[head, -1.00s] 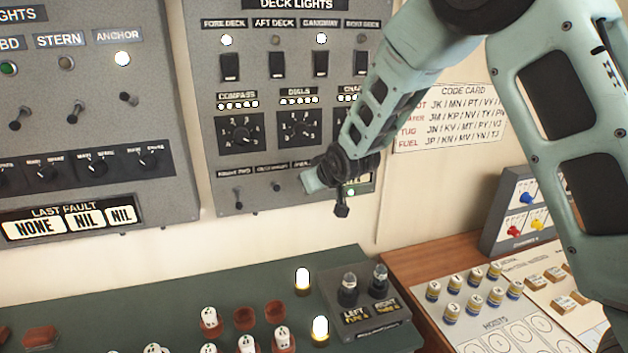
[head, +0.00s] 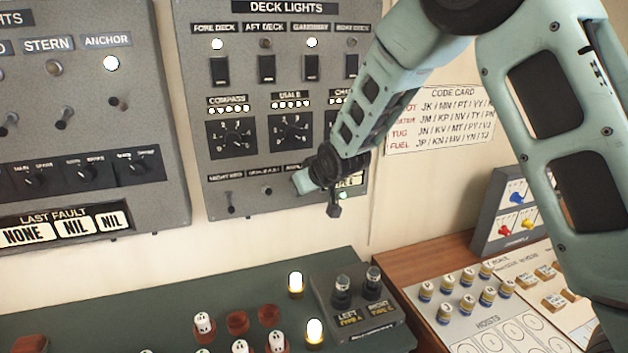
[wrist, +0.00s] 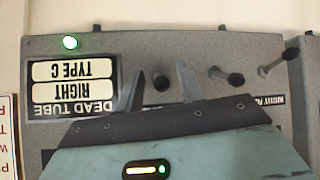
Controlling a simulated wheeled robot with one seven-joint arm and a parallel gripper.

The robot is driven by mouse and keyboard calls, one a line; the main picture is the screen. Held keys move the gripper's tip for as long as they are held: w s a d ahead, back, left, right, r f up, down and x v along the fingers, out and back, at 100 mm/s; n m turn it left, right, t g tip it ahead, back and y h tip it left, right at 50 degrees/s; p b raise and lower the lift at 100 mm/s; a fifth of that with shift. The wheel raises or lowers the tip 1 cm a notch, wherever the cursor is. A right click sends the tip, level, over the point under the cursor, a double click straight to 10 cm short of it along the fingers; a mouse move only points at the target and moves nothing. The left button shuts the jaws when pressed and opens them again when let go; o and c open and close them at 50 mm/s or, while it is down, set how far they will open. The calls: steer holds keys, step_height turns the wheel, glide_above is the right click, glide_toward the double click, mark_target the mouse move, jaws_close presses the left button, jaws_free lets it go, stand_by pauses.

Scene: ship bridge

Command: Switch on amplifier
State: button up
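In the head view my gripper (head: 333,208) is at the lower right of the grey DECK LIGHTS panel (head: 290,60), partly covering its bottom row. In the wrist view, where the panel appears upside down, my gripper (wrist: 158,85) has its two fingers apart. A dark toggle knob (wrist: 161,82) shows between the fingers; I cannot tell whether they touch it. Two more toggles, a nearer one (wrist: 235,79) and a farther one (wrist: 292,53), stand to the right. The DEAD TUBE display (wrist: 72,85) reads RIGHT, TYPE C, and a green lamp (wrist: 70,42) beside it is lit.
A tube unit (head: 362,310) with two dark tubes, marked LEFT TYPE A and RIGHT TYPE C, sits on the green desk (head: 200,305) below. Two lit lamps, including one (head: 296,284), and several white-capped pieces stand beside it. A code card (head: 440,120) is on the wall.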

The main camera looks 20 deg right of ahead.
steer(key=p+v, duration=0.1)
steer(key=v, duration=1.6)
steer(key=shift+s, duration=0.15)
steer(key=s+a+f+n+g+y+b, duration=0.15)
steer(key=s+a+f+g+b, duration=0.45)
steer(key=s+f, duration=0.6)
steer(key=s+a+f+n+g+h+b, duration=0.1)
steer(key=s+f+b, duration=0.2)
steer(key=s, duration=0.6)
steer(key=s+a+f+n+g+h+b, duration=0.1)
steer(key=s+f+n+g+b, duration=0.1)
steer(key=s+f+b, duration=0.2)
steer(key=s+f, duration=0.3)
steer(key=s, duration=0.1)
steer(key=shift+s+a+g, duration=0.3)
steer(key=shift+s, duration=0.1)
steer(key=shift+h, duration=0.25)
